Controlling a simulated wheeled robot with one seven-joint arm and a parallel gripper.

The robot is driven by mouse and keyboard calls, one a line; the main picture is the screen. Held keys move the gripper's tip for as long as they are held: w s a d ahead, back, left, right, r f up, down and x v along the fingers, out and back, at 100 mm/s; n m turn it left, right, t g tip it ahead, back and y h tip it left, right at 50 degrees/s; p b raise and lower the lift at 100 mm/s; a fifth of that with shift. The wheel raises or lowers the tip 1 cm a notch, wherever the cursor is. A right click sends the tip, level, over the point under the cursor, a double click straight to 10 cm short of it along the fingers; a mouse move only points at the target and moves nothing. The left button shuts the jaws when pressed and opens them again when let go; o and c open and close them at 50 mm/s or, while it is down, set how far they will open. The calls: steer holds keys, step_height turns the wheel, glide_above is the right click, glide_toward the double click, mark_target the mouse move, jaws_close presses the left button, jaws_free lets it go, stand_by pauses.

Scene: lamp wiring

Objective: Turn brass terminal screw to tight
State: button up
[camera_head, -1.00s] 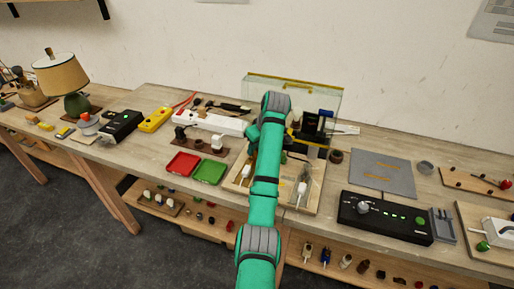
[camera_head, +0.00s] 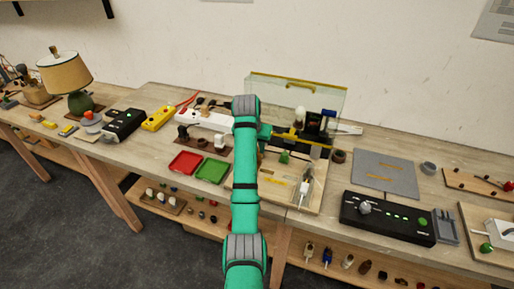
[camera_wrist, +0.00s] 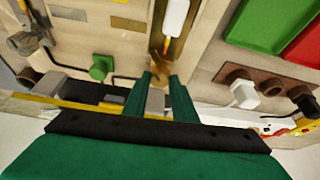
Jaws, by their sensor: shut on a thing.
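In the wrist view the two green fingers of my gripper (camera_wrist: 160,77) point at a pale wooden board (camera_wrist: 126,42). They are closed around a small brass piece, which looks like the brass terminal screw (camera_wrist: 157,66). Its lower part is hidden between the fingertips. A white piece (camera_wrist: 175,17) lies in a brown channel just beyond it. In the head view my arm covers the gripper and the screw. The wooden board (camera_head: 268,196) shows on the table beside my arm. How far the screw is turned cannot be seen.
A green knob (camera_wrist: 101,67) is close beside the fingers. A clear panel with yellow edging (camera_head: 310,92) stands behind the board. Red (camera_head: 184,163) and green (camera_head: 212,171) trays lie left of my arm; a black control box (camera_head: 388,219) sits right.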

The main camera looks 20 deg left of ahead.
steer(key=m+h, duration=0.1)
steer(key=m, duration=0.2)
steer(key=shift+a+m, duration=0.15)
steer(key=shift+m, duration=0.25)
steer(key=m, duration=0.1)
steer(key=m+h, duration=0.1)
steer(key=m, duration=0.1)
steer(key=shift+w+a+g+h, duration=0.15)
steer(key=shift+g+h, duration=0.15)
steer(key=shift+m, duration=0.4)
steer(key=o, duration=1)
steer(key=shift+o, duration=0.2)
steer(key=shift+r, duration=0.1)
